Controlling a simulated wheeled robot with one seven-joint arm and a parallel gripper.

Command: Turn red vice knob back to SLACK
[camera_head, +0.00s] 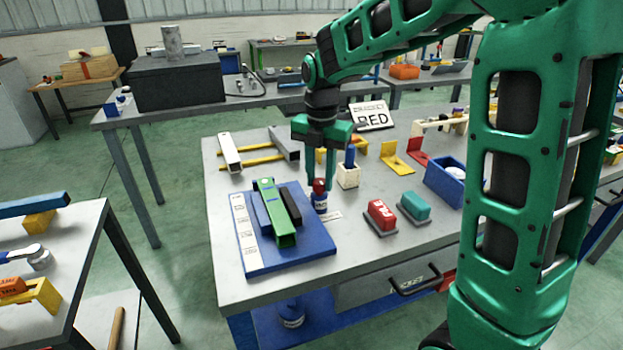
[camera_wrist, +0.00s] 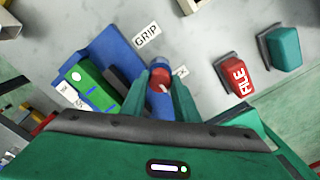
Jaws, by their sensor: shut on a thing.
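The red vice knob (camera_head: 319,187) sits on top of a small blue post at the right of the blue vice base (camera_head: 270,258). In the wrist view the knob (camera_wrist: 160,78) is between my two fingers, and a short pale mark shows on its top. My gripper (camera_head: 320,178) points down from above and is shut on the knob. A GRIP label (camera_wrist: 147,36) lies above the knob in the wrist view. Another label (camera_wrist: 181,72), partly hidden by the knob and a finger, lies just right of it. A green channel piece (camera_head: 274,212) lies on the vice base.
A red FILE block (camera_head: 380,215) and a teal block (camera_head: 415,206) stand right of the knob. A blue-and-white holder (camera_head: 347,175) stands close behind it. A blue bin (camera_head: 446,182) is farther right. Bare table lies in front of the blocks.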

